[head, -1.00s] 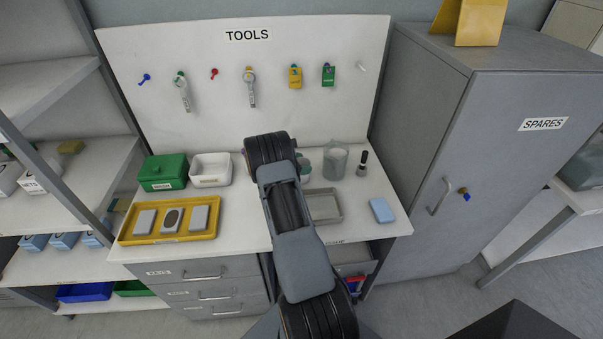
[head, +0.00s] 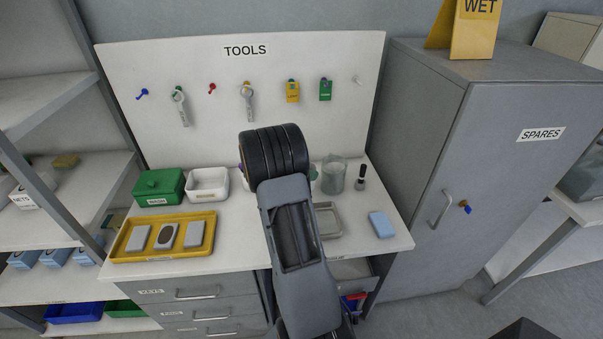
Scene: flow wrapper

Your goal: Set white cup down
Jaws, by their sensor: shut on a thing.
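I cannot make out a white cup in the head view. My own arm stands up through the middle of the view and covers part of the workbench top (head: 345,245). My gripper is hidden behind the arm, so its jaws and anything in them do not show. A sliver of a greenish thing (head: 314,173) shows just right of the arm, mostly covered.
A white open bin (head: 207,196) and a green lidded box (head: 160,200) stand left of the arm, behind a yellow tray (head: 118,251). To the right are a glass beaker (head: 333,174), a dark-topped bottle (head: 361,178), a grey tray (head: 335,232) and a blue block (head: 382,224).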

